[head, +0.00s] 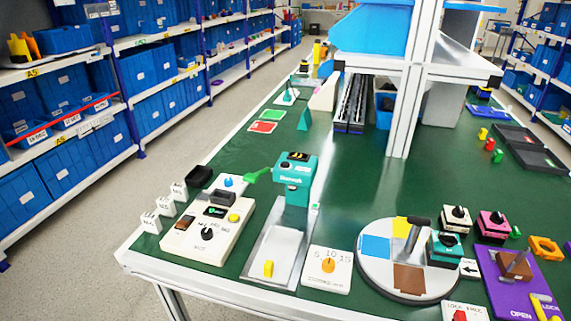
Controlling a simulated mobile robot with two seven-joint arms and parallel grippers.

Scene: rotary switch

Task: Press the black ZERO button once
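No button with a readable ZERO label shows in the head view; the lettering is too small. A teal device (292,184) marked with white letters stands upright behind a grey metal plate (270,258). Its top has a dark panel (298,156), whose details I cannot make out. To its left, a cream control box (205,248) carries a black knob (207,233), a small dark display (217,211), a brown switch (185,223) and a yellow button (234,217). Neither of my grippers is in view.
A green-topped table (340,185) holds these things. A white dial plate (327,268), a round coloured disc (372,248) and a purple panel (508,290) lie to the right. A metal post (411,110) rises at the back. Blue-bin shelves line the left.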

